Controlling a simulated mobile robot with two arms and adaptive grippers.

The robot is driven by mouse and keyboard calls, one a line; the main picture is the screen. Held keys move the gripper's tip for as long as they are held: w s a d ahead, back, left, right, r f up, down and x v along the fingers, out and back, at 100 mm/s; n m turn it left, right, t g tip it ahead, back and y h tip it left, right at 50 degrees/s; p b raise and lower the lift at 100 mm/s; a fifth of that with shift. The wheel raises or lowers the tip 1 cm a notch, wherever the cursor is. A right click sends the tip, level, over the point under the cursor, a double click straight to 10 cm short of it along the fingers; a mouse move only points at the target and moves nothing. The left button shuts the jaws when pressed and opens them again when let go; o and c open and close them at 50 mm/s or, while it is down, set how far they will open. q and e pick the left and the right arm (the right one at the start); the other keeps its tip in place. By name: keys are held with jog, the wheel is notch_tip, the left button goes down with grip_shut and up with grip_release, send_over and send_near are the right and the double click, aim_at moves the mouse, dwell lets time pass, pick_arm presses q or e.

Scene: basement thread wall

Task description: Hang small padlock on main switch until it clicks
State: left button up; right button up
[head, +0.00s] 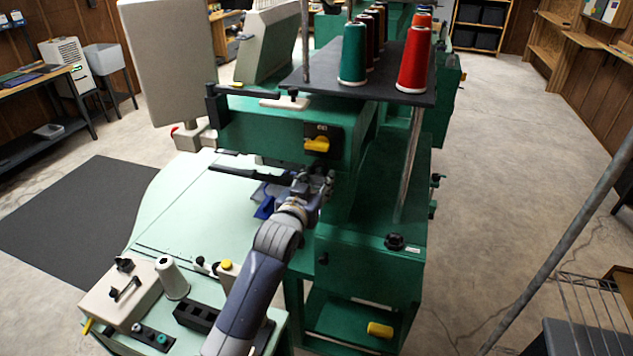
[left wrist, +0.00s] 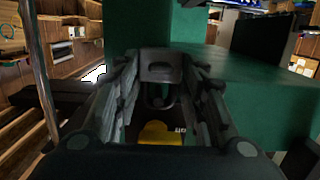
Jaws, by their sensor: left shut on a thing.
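The main switch (head: 322,138) is a black plate with a yellow handle on the front of the green machine head. Its yellow handle also shows in the left wrist view (left wrist: 158,133), low in the picture. My left gripper (head: 312,185) is just below the switch. It is shut on the small padlock (left wrist: 160,71), a grey body with a dark slot between the fingertips. A dark curved piece, apparently its shackle, shows below the body, above the yellow handle. I cannot tell whether it touches the switch. In the head view the padlock is hard to make out. My right gripper is not in view.
A dark thread shelf (head: 375,80) with red and green cones stands above the switch. The pale green table (head: 175,215) lies to the left, with a control box (head: 125,295) and a white cone (head: 171,278) at its front. Open floor lies to the right.

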pick_arm(q)
jog(key=shift+r, duration=0.1)
jog(key=shift+f, duration=0.3)
jog(key=shift+f, duration=0.15)
jog(key=o, duration=1.2)
